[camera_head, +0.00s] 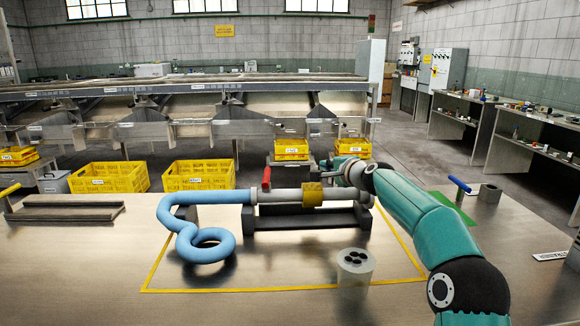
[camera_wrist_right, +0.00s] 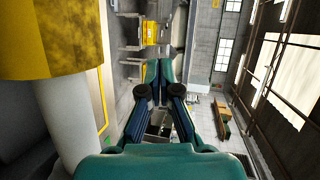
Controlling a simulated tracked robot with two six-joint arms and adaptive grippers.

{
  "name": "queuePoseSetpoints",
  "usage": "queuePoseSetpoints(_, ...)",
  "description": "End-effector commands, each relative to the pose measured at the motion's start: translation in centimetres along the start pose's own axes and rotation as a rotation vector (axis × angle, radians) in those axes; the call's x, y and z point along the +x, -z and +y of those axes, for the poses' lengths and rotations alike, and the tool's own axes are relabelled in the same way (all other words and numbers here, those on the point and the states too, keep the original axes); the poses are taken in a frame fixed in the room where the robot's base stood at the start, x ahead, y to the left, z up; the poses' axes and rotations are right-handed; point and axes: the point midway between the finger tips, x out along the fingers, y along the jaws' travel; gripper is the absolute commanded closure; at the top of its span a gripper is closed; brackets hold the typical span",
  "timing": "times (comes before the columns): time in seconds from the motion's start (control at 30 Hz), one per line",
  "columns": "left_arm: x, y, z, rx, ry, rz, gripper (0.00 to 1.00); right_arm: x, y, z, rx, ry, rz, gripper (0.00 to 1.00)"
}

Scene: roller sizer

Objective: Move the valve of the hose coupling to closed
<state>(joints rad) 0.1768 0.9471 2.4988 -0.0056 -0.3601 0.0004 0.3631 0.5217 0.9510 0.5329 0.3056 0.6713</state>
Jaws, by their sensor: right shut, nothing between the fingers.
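The hose coupling (camera_head: 280,196) lies level on a dark cradle (camera_head: 300,220), with a blue hose (camera_head: 207,198) on its left end. Its red valve lever (camera_head: 266,178) stands upright near the hose end. A yellow collar (camera_head: 312,194) sits around the pipe further right and also shows large and close in the right wrist view (camera_wrist_right: 50,38). My right gripper (camera_head: 328,166) is beside the collar, near the coupling's right part, partly hidden by its own wrist. In the wrist view its fingers (camera_wrist_right: 158,70) are together and empty. The lever is not identifiable there. My left gripper is out of view.
Yellow tape (camera_head: 215,290) outlines the work area. A clear cylinder (camera_head: 354,268) with dark holes stands in front of the coupling. A blue-handled tool (camera_head: 459,185) and grey block (camera_head: 490,193) are at right. A dark rail (camera_head: 65,211) lies left.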

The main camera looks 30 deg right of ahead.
Motion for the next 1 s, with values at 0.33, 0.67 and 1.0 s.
queuePoseSetpoints(0.33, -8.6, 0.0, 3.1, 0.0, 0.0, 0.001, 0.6, -2.6, -4.6, 0.6, -0.081, 0.008, 0.17, 1.0)
queuePoseSetpoints(0.67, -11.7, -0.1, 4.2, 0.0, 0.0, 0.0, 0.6, -7.7, -10.4, 1.3, -0.153, 0.13, 0.163, 1.0)
queuePoseSetpoints(1.0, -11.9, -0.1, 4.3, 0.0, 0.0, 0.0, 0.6, -7.1, -11.4, 1.7, -0.161, 0.166, 0.152, 1.0)
